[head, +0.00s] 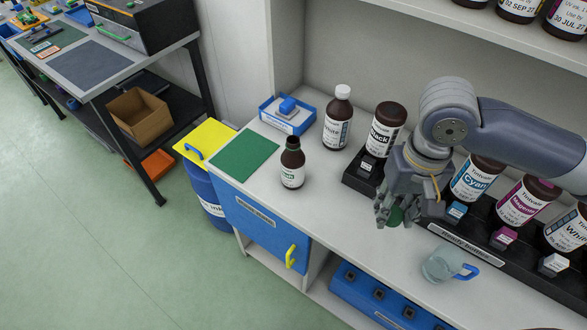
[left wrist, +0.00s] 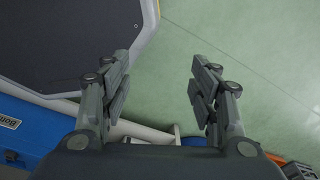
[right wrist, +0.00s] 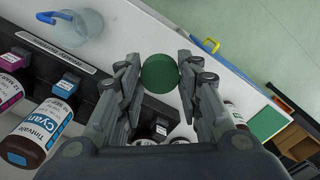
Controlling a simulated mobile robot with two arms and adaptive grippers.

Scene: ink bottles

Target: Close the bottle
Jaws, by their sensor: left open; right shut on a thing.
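A small brown bottle (head: 292,165) with a white label stands upright and uncapped on the counter, right of a green mat (head: 246,156). My right gripper (head: 394,214) is shut on a green cap (right wrist: 160,73), held above the counter, to the right of the open bottle and apart from it. The cap also shows between its fingers in the head view (head: 396,216). My left gripper (left wrist: 164,92) is open and empty in the left wrist view, with green floor beyond its fingers. It does not show in the head view.
A white-capped bottle (head: 338,118) and a blue tray (head: 288,113) stand behind the open bottle. A black rack (head: 470,234) of large ink bottles runs along the right. A clear mug (head: 442,265) with a blue handle stands near the front edge.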

